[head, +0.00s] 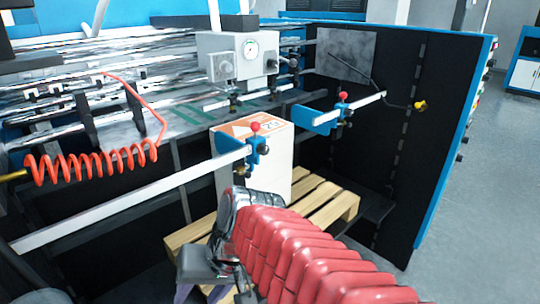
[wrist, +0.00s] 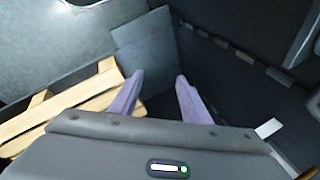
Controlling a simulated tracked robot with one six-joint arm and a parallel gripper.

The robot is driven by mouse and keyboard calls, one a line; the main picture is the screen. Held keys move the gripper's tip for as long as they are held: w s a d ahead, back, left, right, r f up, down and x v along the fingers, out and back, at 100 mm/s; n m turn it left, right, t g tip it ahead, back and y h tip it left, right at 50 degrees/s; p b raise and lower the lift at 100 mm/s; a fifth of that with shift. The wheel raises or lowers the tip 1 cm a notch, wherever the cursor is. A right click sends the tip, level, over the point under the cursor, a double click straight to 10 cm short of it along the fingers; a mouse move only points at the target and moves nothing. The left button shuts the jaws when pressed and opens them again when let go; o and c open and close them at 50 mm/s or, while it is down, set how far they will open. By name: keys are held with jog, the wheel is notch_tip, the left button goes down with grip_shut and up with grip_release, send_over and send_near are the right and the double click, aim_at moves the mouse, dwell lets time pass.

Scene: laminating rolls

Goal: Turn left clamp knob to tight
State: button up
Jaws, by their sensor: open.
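The left clamp (head: 232,141) is a blue bracket on a long pale bar, with a red ball knob (head: 256,126) on top and dark knobs at its side. The right clamp (head: 322,117) is similar, with its own red knob (head: 343,95), farther back. I cannot tell how tight either is. My gripper (head: 200,292) is low in the head view, below the left clamp and apart from it. In the wrist view its two purple fingers (wrist: 160,80) are spread, with nothing between them. Neither clamp shows in the wrist view.
A white box (head: 262,187) stands on a wooden pallet (head: 310,205) behind the left clamp; the pallet also shows in the wrist view (wrist: 60,108). A coiled red hose (head: 90,165) hangs at left. A dark machine panel (head: 400,150) bounds the right; grey floor lies beyond.

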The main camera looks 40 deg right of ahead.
jog(key=w+d+m+t+y, duration=0.2)
jog(key=w+d+m+y, duration=0.1)
jog(key=w+m, duration=0.25)
jog(key=m+t+h, duration=0.7)
jog(key=m+t, duration=0.5)
jog(key=m, duration=0.5)
send_near(266, 152)
jog(key=s, duration=0.6)
jog(key=shift+w+a+r, duration=0.1)
jog(key=shift+w, duration=0.15)
jog(key=w, duration=1.3)
jog(key=shift+w+d, duration=0.3)
